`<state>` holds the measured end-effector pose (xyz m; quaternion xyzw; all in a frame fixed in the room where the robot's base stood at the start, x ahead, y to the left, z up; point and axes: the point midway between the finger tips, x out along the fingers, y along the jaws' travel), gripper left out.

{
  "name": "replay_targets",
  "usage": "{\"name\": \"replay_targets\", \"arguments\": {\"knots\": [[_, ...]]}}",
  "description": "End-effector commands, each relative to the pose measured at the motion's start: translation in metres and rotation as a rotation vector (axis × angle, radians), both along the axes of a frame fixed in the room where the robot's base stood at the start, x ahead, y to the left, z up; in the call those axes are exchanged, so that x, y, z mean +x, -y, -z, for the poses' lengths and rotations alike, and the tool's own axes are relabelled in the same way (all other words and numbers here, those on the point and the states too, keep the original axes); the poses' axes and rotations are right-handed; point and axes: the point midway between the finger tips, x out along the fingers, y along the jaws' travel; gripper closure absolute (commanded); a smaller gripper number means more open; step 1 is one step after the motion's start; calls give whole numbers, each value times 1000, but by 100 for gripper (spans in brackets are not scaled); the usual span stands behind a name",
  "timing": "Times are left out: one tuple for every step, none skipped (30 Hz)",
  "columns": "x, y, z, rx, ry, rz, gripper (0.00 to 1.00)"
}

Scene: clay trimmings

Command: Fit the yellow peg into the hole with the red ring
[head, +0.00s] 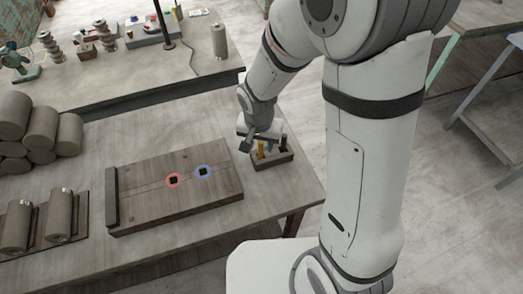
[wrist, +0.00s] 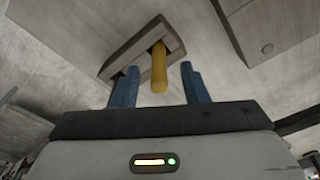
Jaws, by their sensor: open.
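The yellow peg (wrist: 159,70) stands in a small grey holder (wrist: 122,58), which also shows in the head view (head: 272,163) at the table's right end. In the head view the yellow peg (head: 261,149) is partly hidden by my gripper. My gripper (wrist: 160,86) is open, its two blue fingers on either side of the peg's line with gaps to each. I cannot tell how deep the peg lies between them. The red ring (head: 173,180) circles a dark square hole in a brown wooden board (head: 140,210), left of the holder.
A blue ring (head: 203,171) circles another hole in the same board, right of the red one. A dark peg (head: 283,142) stands in the holder. Clay cylinders (head: 40,130) are stacked at the left. Bare tabletop (head: 120,140) lies behind the board.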

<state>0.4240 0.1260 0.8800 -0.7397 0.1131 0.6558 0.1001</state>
Motion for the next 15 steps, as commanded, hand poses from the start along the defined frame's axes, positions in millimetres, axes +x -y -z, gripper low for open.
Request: {"name": "replay_targets", "arguments": {"knots": [[0,1,7,-1,-3,-1,59],[0,1,9,-1,-3,-1,59],[1,1,12,-1,-3,-1,59],[1,1,13,-1,-1,-1,59],[1,1,14,-1,-1,-1,59],[1,1,14,0,0,0,59],[1,1,14,0,0,0,59],[1,1,14,0,0,0,59],[1,1,14,0,0,0,59],[1,1,14,0,0,0,59],[1,1,14,0,0,0,59],[2,1,14,0,0,1,61],[1,1,14,0,0,1,64],[1,1,14,0,0,1,66],[1,1,14,0,0,1,69]]}}
